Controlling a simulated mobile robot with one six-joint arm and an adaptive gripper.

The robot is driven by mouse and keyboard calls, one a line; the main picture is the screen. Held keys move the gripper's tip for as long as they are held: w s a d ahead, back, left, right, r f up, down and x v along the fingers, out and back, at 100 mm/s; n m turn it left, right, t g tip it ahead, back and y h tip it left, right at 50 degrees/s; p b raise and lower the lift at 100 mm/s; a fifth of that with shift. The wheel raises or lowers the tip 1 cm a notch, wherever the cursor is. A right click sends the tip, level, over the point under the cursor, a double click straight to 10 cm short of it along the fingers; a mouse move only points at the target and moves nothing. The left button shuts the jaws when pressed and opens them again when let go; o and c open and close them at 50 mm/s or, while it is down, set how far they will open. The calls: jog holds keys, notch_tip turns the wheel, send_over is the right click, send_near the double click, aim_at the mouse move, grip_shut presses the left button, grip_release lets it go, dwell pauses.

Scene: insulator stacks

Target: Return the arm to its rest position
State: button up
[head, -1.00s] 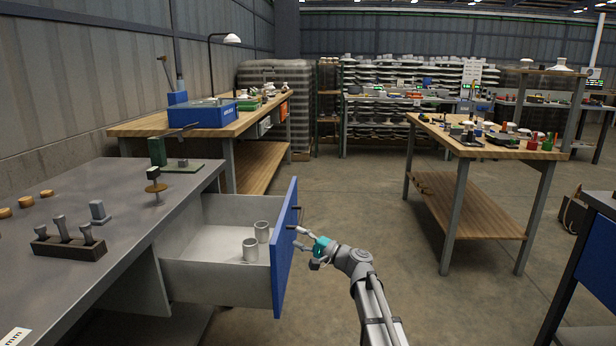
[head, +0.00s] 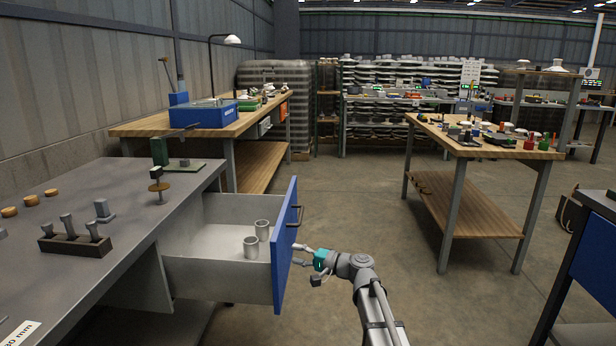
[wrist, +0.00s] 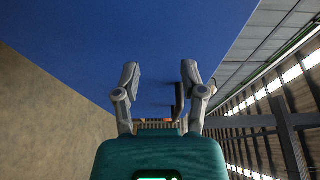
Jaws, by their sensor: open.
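My gripper (head: 299,256) is open and empty in the head view, at the outer side of the drawer's blue front (head: 285,247). My arm reaches up to it from the bottom of the picture. In the wrist view the two fingers of my gripper (wrist: 159,82) are spread apart, with the blue drawer front (wrist: 130,40) filling the upper part. I cannot tell whether a finger touches the drawer front. The drawer (head: 215,279) stands open.
Two grey cups (head: 251,247) stand in the drawer. The grey workbench (head: 100,210) at left carries a dark block with upright pegs (head: 75,244). A wooden table (head: 480,148) stands at right, a blue cabinet (head: 590,255) at the right edge. The floor (head: 370,210) between is clear.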

jog(key=s+d+f+n+g+h+p, duration=0.1)
jog(key=s+d+f+n+g+h, duration=0.1)
jog(key=s+d+f+h, duration=0.35)
jog(key=s+d+f+n+g+h+p, duration=0.1)
jog(key=s+d+f+n+g+h, duration=0.15)
jog(key=s+f, duration=0.45)
jog(key=s+d+f+g+h+p, duration=0.1)
jog(key=s+d+g+h+p, duration=0.2)
jog(key=s+d+h, duration=0.8)
notch_tip(320, 180, up, 37)
jog(key=s+y+p, duration=0.1)
jog(key=y+p, duration=0.1)
jog(key=p, duration=3.4)
jog(key=shift+s+d+p, duration=0.2)
jog(key=shift+d+p, duration=0.2)
jog(key=shift+d, duration=0.05)
jog(key=shift+a+t, duration=0.1)
jog(key=shift+t, duration=0.15)
